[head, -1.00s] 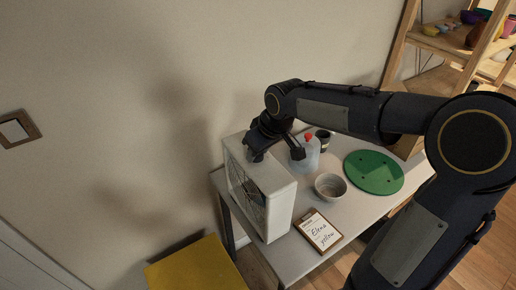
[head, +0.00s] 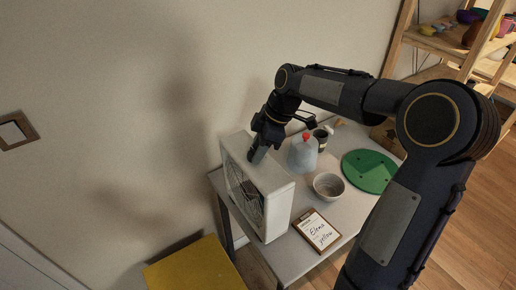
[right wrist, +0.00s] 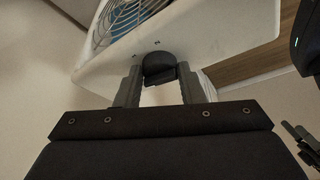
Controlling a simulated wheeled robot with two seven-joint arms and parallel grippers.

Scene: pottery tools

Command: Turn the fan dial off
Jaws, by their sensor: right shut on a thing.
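The fan (head: 270,182) is a white box with a round wire grille, standing on the table's left end. In the right wrist view its white casing (right wrist: 205,45) fills the top. The dark fan dial (right wrist: 158,64) projects from the casing between the fingers of my right gripper (right wrist: 161,84). In the head view my right gripper (head: 257,154) comes down onto the fan's top at the back and hides the dial. It is shut on the dial. The dial's setting cannot be read. My left gripper is not in the head view.
On the pale table (head: 285,262) stand a grey jar with a red knob (head: 302,155), a dark cup (head: 321,138), a bowl (head: 328,186), a green disc (head: 370,171) and a clipboard (head: 317,230). A yellow surface (head: 195,268) lies at lower left.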

